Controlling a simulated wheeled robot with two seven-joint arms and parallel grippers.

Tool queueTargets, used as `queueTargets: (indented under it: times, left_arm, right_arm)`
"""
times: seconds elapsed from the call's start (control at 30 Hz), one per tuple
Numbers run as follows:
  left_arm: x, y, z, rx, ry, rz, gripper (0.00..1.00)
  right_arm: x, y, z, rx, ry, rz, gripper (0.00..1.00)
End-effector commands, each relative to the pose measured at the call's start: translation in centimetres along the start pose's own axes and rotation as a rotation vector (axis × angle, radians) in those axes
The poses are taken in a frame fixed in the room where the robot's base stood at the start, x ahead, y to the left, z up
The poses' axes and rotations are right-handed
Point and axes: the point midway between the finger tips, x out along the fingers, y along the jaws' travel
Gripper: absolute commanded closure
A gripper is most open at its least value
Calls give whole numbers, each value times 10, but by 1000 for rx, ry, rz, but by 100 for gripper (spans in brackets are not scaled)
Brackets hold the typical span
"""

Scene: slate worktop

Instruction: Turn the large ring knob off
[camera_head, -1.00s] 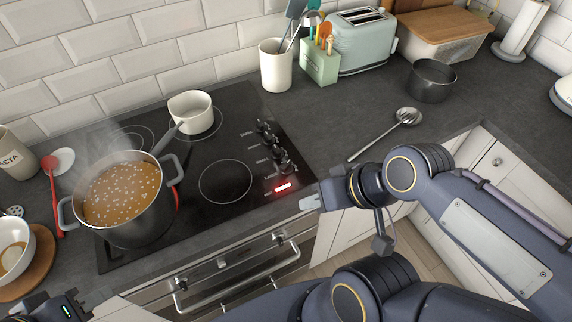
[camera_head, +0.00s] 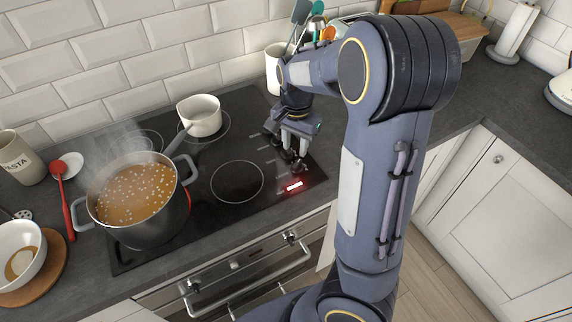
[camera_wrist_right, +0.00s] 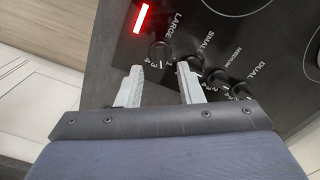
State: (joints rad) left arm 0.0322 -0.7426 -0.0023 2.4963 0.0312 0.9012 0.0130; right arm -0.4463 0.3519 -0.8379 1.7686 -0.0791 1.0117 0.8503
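The black LARGE knob (camera_wrist_right: 160,51) sits on the glass hob just beyond the fingertips of my right gripper (camera_wrist_right: 160,74) in the wrist view. The two pale fingers are apart, one on each side of the knob's line, with nothing held between them. I cannot tell contact. The SMALL knob (camera_wrist_right: 194,63) is close to the right-hand fingertip. In the head view my right gripper (camera_head: 296,143) points down over the knob row, hiding most of it. A red light (camera_head: 293,186) glows beside the row. A steaming pot (camera_head: 147,222) stands over a red-lit ring. My left gripper is not in view.
A white saucepan (camera_head: 203,116) stands at the back of the hob (camera_head: 212,216). The MEDIUM (camera_wrist_right: 217,80) and DUAL (camera_wrist_right: 241,93) knobs are near the right-hand finger. A red spoon (camera_head: 65,198) and white bowl (camera_head: 20,250) lie left of the pot.

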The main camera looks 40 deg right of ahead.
Motion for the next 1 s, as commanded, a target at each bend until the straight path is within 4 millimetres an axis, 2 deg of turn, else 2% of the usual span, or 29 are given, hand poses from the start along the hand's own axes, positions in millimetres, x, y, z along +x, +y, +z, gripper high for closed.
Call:
queueTargets:
  times: [0.5, 0.87, 1.0]
  left_arm:
    - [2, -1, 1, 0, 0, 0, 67]
    - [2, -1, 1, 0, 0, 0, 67]
    - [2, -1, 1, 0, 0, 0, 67]
  right_arm:
    - [70, 1, -1, 4, 0, 4, 66]
    - [77, 0, 0, 2, 1, 1, 66]
    - [77, 0, 0, 2, 1, 1, 82]
